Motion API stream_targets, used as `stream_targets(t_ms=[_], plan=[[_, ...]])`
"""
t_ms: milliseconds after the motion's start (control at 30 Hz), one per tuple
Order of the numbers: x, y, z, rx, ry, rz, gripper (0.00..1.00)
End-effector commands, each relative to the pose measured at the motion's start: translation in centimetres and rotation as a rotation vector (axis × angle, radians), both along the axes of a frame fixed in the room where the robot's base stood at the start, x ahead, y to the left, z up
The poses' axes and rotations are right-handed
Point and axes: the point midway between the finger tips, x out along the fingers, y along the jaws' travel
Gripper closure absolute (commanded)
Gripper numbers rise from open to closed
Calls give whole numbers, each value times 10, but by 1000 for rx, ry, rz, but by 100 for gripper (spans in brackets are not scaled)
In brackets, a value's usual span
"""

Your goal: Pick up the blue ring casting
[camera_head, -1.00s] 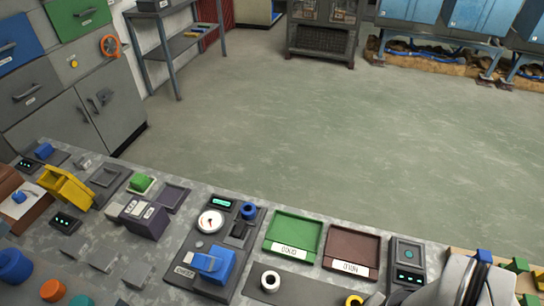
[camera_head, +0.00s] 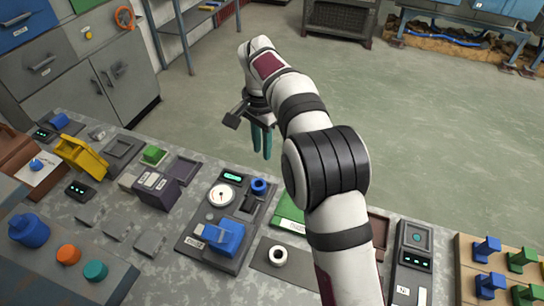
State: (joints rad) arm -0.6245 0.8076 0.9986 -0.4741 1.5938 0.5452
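The blue ring casting (camera_head: 259,186) sits on the dark panel of the gauge station (camera_head: 199,243), right of the round white gauge (camera_head: 222,195). My gripper (camera_head: 262,155) has two teal fingers pointing down, with a narrow gap between them and nothing held. In the picture it hangs just above the blue ring, apart from it. My arm crosses the right half of the bench and covers parts of the trays.
A blue block device (camera_head: 229,237) stands on the same panel. A white ring (camera_head: 278,256) lies on a dark mat. The green tray (camera_head: 287,211) is partly behind my arm. A purple-grey box (camera_head: 156,187) stands to the left. Blue and green pieces stand at the right.

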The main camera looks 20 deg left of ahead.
Motion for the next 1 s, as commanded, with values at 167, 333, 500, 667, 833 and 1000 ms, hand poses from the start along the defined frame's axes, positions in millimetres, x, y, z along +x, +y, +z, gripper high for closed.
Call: stream_targets(t_ms=[167,333,500,667,833,1000], plan=[[-1,0,-48,-3,5,0,74],[0,0,-88,-1,3,1,74],[0,1,-112,-1,3,1,74],[-1,3,-143,0,2,1,74],[0,4,-153,2,-1,1,74],[0,3,-153,2,0,0,81]])
